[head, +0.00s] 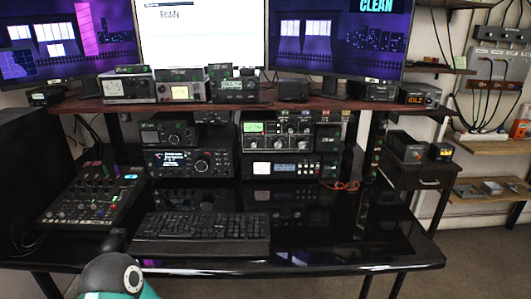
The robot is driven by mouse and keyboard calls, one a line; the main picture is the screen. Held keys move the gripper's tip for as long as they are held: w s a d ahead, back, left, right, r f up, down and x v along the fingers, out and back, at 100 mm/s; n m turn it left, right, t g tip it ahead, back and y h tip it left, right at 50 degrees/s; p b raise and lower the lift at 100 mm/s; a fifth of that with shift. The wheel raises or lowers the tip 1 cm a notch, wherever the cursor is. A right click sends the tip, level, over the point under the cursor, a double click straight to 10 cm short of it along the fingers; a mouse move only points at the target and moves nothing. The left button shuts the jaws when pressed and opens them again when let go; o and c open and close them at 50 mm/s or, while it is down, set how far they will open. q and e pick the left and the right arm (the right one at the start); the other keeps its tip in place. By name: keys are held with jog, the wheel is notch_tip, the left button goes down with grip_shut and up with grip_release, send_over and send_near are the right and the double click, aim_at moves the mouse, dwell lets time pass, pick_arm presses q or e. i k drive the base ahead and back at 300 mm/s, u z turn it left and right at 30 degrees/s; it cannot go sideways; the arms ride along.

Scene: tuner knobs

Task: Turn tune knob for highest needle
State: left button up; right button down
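I cannot tell which one is the tuner. The needles are too small to read.
A radio with a large dial (201,165) and a wide unit with a lit display (284,168) stand on the desk. A keyboard (202,225) lies in front, a mixer (92,192) at left. The glossy desk (345,235) is clear at the front right. Monitors stand above the shelf.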

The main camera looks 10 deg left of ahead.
aim_at(277, 143)
jog(key=z, duration=1.5)
jog(key=i, duration=0.15)
jog(key=u, duration=2.95)
jog(key=k, duration=1.1)
jog(key=z, duration=1.35)
jog(key=i, duration=1)
jog(key=z, duration=0.1)
